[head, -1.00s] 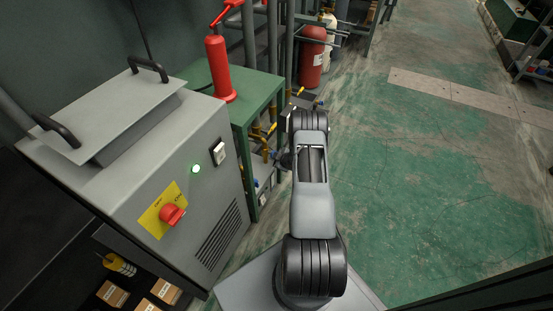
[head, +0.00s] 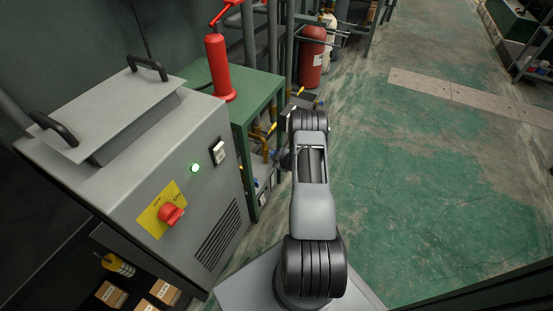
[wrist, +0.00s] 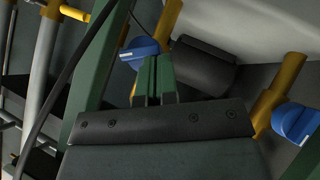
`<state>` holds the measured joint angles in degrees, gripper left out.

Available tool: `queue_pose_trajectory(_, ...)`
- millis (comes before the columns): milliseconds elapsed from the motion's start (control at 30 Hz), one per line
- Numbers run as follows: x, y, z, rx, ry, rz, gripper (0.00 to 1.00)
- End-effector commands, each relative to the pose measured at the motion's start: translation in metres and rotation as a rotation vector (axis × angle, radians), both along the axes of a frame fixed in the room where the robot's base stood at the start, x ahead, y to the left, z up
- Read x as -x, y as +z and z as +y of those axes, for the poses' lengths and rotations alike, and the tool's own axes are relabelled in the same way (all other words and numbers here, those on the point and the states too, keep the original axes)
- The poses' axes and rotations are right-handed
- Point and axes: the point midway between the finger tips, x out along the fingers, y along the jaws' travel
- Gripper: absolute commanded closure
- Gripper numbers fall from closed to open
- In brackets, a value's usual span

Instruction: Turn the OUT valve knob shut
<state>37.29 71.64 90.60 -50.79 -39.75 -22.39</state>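Two blue valve knobs show in the wrist view: one blue knob (wrist: 140,52) on a yellow pipe left of centre, and another blue knob (wrist: 295,122) on a yellow pipe at the right. No label is readable, so I cannot tell which is OUT. My gripper (wrist: 155,60) has its two green fingers side by side with almost no gap. Their tips are just right of the left knob; whether they touch it I cannot tell. No object shows between them. In the head view my gripper is hidden behind my arm.
A grey machine (head: 205,185) with a red switch (head: 170,214) stands left of my arm. A green table (head: 258,98) carries a red cylinder (head: 219,68). A dark hose crosses the wrist view at the left. Green floor (head: 420,200) is clear at the right.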

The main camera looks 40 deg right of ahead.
Motion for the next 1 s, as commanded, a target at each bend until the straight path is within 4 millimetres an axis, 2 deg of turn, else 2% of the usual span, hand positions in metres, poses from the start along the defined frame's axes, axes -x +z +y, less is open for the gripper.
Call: queue_pose_trajectory(1000,0.002,-0.023,0.003,0.0,0.001,0.002,1.0)
